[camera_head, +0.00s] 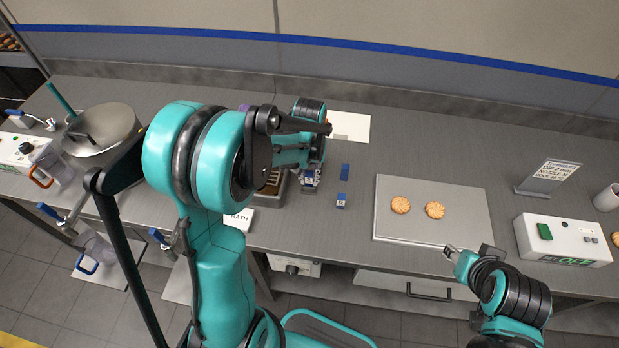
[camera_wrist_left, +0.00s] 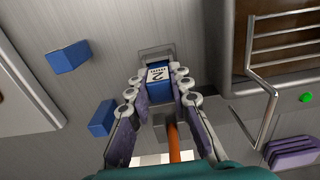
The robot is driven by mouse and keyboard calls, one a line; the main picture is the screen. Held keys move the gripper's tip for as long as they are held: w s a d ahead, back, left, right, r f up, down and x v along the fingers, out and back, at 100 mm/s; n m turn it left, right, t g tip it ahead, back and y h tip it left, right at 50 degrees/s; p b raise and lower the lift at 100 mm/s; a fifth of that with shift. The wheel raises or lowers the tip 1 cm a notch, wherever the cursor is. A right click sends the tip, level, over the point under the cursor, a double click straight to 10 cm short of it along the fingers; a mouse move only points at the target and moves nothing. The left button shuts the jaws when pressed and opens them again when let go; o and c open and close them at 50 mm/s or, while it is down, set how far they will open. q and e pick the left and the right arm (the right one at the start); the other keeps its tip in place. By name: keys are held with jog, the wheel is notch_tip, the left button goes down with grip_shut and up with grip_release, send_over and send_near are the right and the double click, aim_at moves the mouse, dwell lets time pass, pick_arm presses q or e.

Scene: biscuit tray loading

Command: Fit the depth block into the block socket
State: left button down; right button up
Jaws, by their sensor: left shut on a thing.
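My left gripper (camera_head: 311,180) points down at the table beside the dipping bath. In the left wrist view its fingers (camera_wrist_left: 160,88) are shut on a blue depth block (camera_wrist_left: 158,78) with a white face marked "2 mm". A grey, flat, socket-like piece (camera_wrist_left: 156,51) shows just beyond the block's far end. I cannot tell whether the block is seated in it or held above it. Two other blue blocks lie loose on the table, one farther back (camera_head: 345,171) and one nearer (camera_head: 341,200). My right gripper (camera_head: 453,252) hangs by the tray's front edge, apart from the blocks.
A tray (camera_head: 467,208) with two biscuits lies to the right. The bath (camera_wrist_left: 245,70) with a wire rack is close beside my left gripper. A switch box (camera_head: 563,240) and a sign (camera_head: 548,178) stand right.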

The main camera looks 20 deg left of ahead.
pick_arm(q)
jog(key=shift+r, duration=0.1)
jog(key=shift+s, duration=0.1)
jog(key=c, duration=1.8)
grip_release()
jog(key=shift+f, duration=0.2)
jog(key=o, duration=0.4)
